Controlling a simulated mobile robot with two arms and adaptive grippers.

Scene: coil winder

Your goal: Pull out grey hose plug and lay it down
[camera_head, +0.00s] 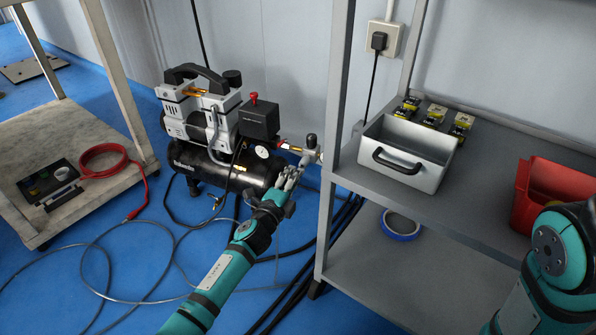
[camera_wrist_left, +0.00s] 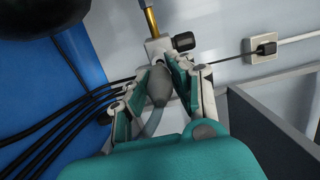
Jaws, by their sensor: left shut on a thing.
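The air compressor (camera_head: 215,130) stands on the blue floor, with a brass and metal outlet fitting (camera_head: 306,153) on its right side. My left gripper (camera_head: 291,176) is just below this fitting. In the left wrist view its fingers (camera_wrist_left: 158,84) are shut on the grey hose plug (camera_wrist_left: 159,88), with the grey hose (camera_wrist_left: 152,124) running down from it. The metal coupling block (camera_wrist_left: 158,48) is right at the plug's far end. I cannot tell whether the plug is fully seated in it. In the head view the fingers mostly hide the plug. My right gripper is out of view.
A grey shelf unit (camera_head: 470,200) stands close on the right, holding a metal bin (camera_head: 407,153) and a red bin (camera_head: 550,190). Black cables (camera_head: 335,225) run beside its post. A thin hose (camera_head: 140,300) loops over the floor. A cart (camera_head: 85,140) stands left.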

